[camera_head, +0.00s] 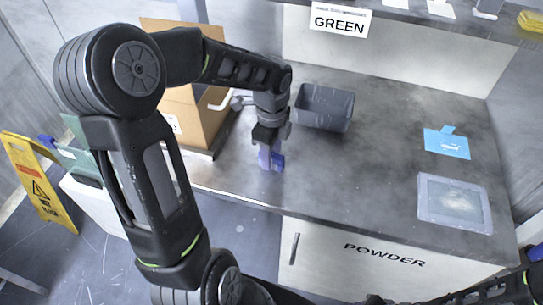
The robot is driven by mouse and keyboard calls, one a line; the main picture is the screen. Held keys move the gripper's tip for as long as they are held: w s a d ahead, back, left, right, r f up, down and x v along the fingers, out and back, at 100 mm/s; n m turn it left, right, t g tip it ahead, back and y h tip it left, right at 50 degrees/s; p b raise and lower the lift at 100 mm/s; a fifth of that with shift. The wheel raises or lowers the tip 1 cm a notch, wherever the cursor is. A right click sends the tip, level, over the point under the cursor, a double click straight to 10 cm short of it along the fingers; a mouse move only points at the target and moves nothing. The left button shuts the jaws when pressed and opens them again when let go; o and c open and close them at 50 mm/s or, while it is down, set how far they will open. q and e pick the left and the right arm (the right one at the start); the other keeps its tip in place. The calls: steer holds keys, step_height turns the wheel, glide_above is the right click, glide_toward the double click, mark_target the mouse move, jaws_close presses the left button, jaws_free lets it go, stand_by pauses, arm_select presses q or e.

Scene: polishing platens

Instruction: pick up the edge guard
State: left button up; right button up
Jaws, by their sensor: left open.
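A small blue-purple piece (271,158), which looks like the edge guard, is on the grey worktop near its front edge. My left gripper (270,146) points down right at this piece, with its fingers at or around it. The jaws are open, and I cannot tell whether they touch the piece. The gripper hides the upper part of the piece. Part of my right arm shows at the bottom right, but its gripper does not show.
A dark grey bin (324,108) stands behind and right of the left gripper. A cardboard box (205,118) is to the left. A blue card (447,143) and a clear flat tray (454,203) lie on the right. A yellow floor sign (40,185) stands far left. The worktop's middle is clear.

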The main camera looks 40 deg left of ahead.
arm_select(q)
steer(key=shift+f, duration=0.6)
steer(key=shift+c, duration=0.4)
jaws_close()
